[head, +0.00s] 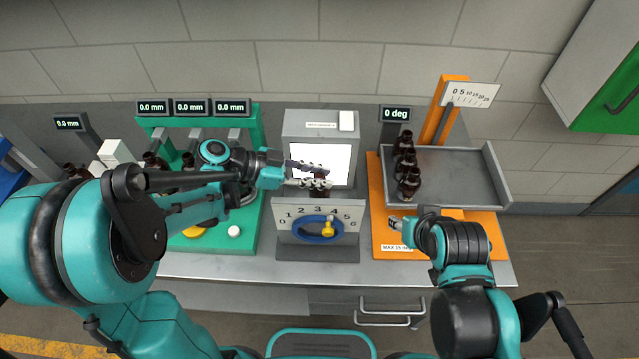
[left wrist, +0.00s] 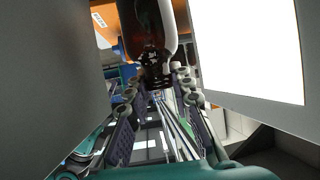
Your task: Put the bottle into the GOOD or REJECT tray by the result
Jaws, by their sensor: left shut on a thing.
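My left gripper (head: 312,176) is shut on a dark amber bottle (head: 322,192), in front of the lit white screen (head: 318,158) of a grey box. In the left wrist view the bottle (left wrist: 148,28) shows brown and glossy, with its ribbed neck between the finger pads and the screen (left wrist: 248,45) to the right. The fingers hide part of the bottle in the head view. My right gripper (head: 397,222) hangs over the front of the orange station, apart from any bottle; its finger opening is unclear. No tray marked GOOD or REJECT is readable.
A dial panel (head: 318,242) with a blue ring and yellow knob stands before the screen. A grey tray (head: 460,170) on the orange base (head: 382,205) holds three amber bottles (head: 406,165). A green station (head: 250,215) with several displays and more bottles stands left.

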